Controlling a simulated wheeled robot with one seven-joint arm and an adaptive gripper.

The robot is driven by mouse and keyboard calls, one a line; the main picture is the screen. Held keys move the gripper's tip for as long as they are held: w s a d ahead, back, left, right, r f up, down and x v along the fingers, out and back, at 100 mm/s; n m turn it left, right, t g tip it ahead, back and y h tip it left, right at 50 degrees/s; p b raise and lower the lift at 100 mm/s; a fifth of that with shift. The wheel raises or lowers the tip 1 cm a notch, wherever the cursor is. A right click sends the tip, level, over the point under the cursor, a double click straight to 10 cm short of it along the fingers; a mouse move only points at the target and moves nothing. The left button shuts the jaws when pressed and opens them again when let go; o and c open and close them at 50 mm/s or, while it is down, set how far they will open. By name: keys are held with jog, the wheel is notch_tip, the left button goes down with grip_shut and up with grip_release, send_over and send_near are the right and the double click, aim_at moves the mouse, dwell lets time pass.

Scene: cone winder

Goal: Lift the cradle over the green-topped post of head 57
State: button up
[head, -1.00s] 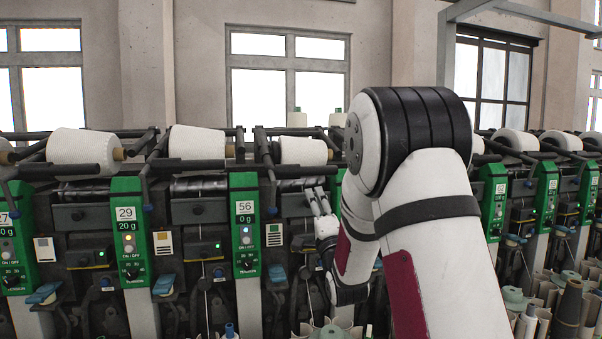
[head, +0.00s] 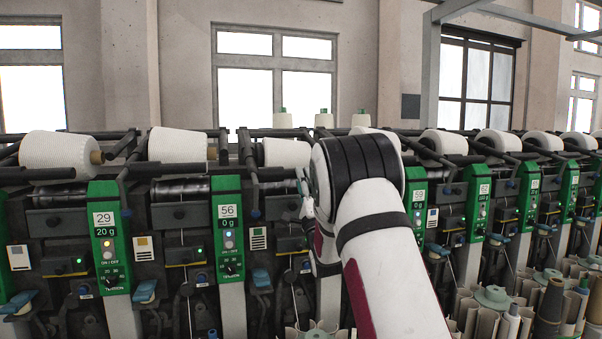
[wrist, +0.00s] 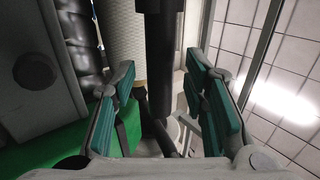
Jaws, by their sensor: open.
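My gripper (head: 305,192) is in front of the row of winding heads, just right of the post numbered 56. In the wrist view my gripper (wrist: 165,112) is open, with teal finger pads on both sides. A dark round bar (wrist: 163,60), apparently part of a cradle, shows in the gap between the fingers; I cannot tell if it touches them. A white yarn package (wrist: 122,40) lies just left of it. A green surface (wrist: 55,150) fills the lower left. In the head view a white package (head: 285,153) sits behind my gripper. No number 57 is visible; my arm covers that part.
Green-topped posts numbered 56 (head: 229,235) and 29 (head: 107,245) stand to the left, with packages and dark cradle bars above. More heads run to the right. Grey holders with cones (head: 492,297) stand at lower right. Windows and wall are behind.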

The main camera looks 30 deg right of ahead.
jog(key=shift+x, duration=1.75)
jog(key=shift+s+r, duration=0.1)
grip_shut()
